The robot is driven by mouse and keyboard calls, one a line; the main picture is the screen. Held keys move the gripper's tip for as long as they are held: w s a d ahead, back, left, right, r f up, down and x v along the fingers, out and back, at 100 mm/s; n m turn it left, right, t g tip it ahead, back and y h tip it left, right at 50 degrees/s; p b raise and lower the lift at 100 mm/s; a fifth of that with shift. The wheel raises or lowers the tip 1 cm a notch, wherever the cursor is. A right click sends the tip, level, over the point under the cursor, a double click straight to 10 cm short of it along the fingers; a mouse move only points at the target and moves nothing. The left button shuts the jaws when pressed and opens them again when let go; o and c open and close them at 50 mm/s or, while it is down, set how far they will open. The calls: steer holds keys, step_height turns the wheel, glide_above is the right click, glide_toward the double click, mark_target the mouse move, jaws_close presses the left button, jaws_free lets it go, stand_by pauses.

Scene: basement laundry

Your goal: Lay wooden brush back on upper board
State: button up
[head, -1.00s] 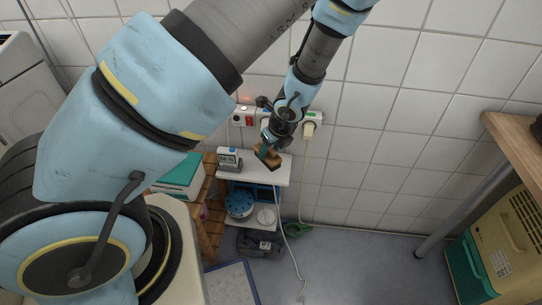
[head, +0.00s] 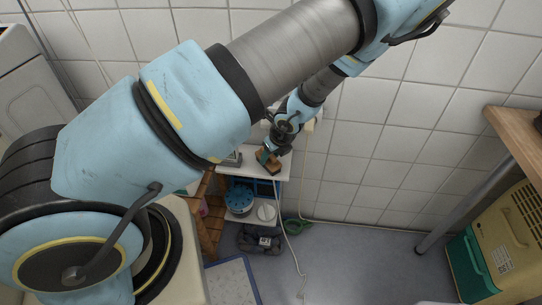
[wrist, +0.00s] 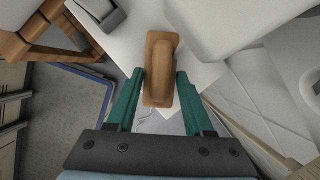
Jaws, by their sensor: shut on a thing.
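The wooden brush (head: 271,167) is brown and is held in my gripper (head: 268,153). In the wrist view the brush (wrist: 160,68) lies lengthwise between the two green fingers of my gripper (wrist: 160,98), which is shut on it. The upper board (head: 250,168) is the white top of a small shelf by the tiled wall. In the wrist view the board (wrist: 127,45) shows behind the brush. The brush is over or at the board's right part; I cannot tell whether it touches. My arm hides part of the board and wall behind.
A grey device (head: 233,159) stands on the board's left part. A blue round tin (head: 239,197) and a white round thing (head: 267,212) sit on the lower board. A wooden rack (head: 211,225) stands left. A white cable (head: 291,245) hangs in front.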

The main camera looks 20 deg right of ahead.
steer(key=o, duration=1.2)
steer(key=p+v, duration=0.4)
steer(key=v, duration=0.8)
steer(key=w+a+r+n+g, duration=0.1)
steer(key=w+a+r+n, duration=0.2)
steer(key=a+r+n, duration=0.35)
steer(key=w+a+r+n+g, duration=0.1)
steer(key=w+a+r+n, duration=0.25)
steer(key=a+n, duration=0.55)
steer(key=s+a+r+n, duration=0.3)
steer(key=a+r+n, duration=0.2)
steer(key=n, duration=0.3)
steer(key=s+a+r+n+h, duration=0.1)
steer(key=s+a+r+n, duration=0.1)
steer(key=a+r+n, duration=0.3)
steer(key=a+n, duration=0.3)
steer(key=shift+s+a+r+g, duration=0.3)
steer(key=shift+s, duration=0.1)
